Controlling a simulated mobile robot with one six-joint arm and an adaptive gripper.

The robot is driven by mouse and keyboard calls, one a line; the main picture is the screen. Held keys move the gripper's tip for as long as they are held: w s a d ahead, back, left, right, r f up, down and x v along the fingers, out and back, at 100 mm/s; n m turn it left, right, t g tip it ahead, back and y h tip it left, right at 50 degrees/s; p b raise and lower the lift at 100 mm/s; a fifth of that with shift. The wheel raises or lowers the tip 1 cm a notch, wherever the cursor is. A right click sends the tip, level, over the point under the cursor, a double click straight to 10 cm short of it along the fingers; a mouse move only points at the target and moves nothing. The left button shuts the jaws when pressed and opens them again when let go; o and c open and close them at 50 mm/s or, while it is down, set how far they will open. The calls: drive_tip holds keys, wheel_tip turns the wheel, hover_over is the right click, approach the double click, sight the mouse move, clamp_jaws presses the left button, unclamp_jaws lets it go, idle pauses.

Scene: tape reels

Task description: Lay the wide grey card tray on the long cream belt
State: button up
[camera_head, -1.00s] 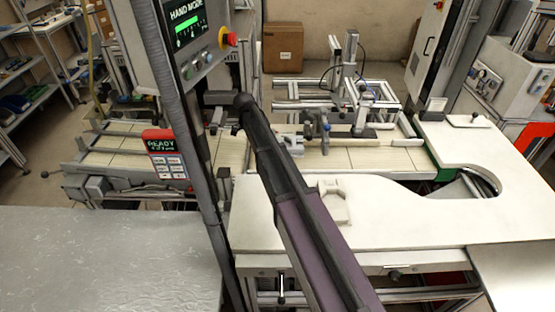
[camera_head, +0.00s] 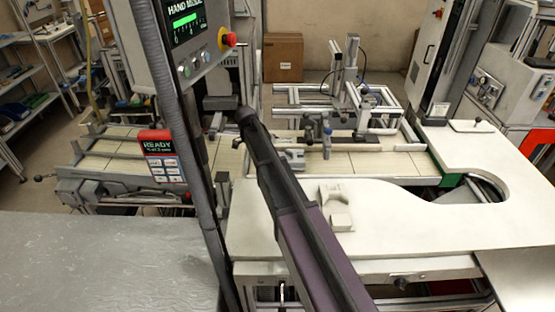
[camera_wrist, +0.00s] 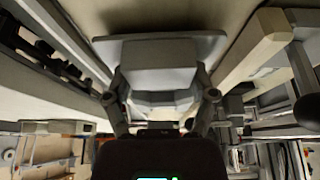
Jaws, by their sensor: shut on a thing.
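The wide grey card tray (camera_wrist: 160,52) shows in the wrist view as a flat grey plate with a blocky part below it. My gripper (camera_wrist: 161,88) has one finger on each side of that part and is shut on it. In the head view my arm runs up to the belt area, and I cannot make out the gripper or the tray there. The long cream belt (camera_head: 365,162) runs across behind the white worktop, from the left side to the right. My arm and a dark post hide its middle part.
A white worktop (camera_head: 440,215) with a pale block (camera_head: 340,221) lies in front of the belt. Metal frames and clamps (camera_head: 325,135) stand over the belt. A post with a control screen (camera_head: 186,20) and a red READY panel (camera_head: 162,155) stand at left. The belt's right part has bare room.

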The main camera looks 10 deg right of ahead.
drive_tip(key=d, duration=0.3)
drive_tip(key=shift+s+d, duration=0.15)
drive_tip(key=shift+s, duration=0.2)
drive_tip(key=shift+d+f+b, duration=0.25)
drive_tip(key=shift+f+b, duration=0.05)
drive_tip(key=shift+f, duration=0.2)
drive_tip(key=shift+a+f+b, duration=0.1)
drive_tip(key=shift+f+b, duration=0.05)
drive_tip(key=shift+b, duration=0.15)
drive_tip(key=o, duration=1.2)
drive_tip(key=p+v, duration=1.1)
drive_tip(key=v, duration=0.1)
